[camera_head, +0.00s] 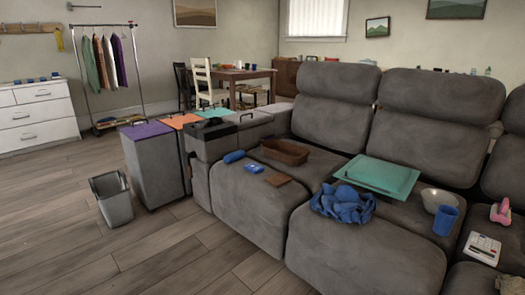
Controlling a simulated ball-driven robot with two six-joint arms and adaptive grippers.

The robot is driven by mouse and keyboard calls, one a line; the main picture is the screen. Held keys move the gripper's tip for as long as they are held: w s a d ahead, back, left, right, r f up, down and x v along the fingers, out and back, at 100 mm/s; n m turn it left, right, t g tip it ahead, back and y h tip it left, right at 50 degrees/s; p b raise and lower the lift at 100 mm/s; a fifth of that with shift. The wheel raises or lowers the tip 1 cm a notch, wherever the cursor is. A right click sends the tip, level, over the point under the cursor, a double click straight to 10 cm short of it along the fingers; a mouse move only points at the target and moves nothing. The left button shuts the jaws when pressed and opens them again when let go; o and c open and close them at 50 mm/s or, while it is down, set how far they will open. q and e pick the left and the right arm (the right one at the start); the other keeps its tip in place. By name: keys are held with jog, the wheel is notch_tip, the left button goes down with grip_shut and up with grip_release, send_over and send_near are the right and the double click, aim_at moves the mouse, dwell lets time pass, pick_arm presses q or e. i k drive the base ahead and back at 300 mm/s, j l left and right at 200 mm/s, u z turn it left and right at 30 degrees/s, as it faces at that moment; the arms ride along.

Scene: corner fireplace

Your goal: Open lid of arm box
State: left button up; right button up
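The sofa (245,205) has a grey arm section at its left end. A dark box-like part (208,145) sits at the front of this arm, with a black item or recess on top; I cannot tell which. Behind it is a lighter grey top (250,118) with a small dark handle, which looks flat and closed. I cannot tell for certain which part is the arm box lid. Neither of my grippers is in view.
An open grey bin (113,198) stands on the floor. A brown tray (285,151), blue cloth (343,203) and teal tray (378,175) lie on the seats. The front-left floor is clear.

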aim_at(247, 119)
jog(key=i+j, duration=0.35)
jog(key=i, duration=0.2)
jog(key=i+j, duration=0.75)
jog(key=i, duration=0.3)
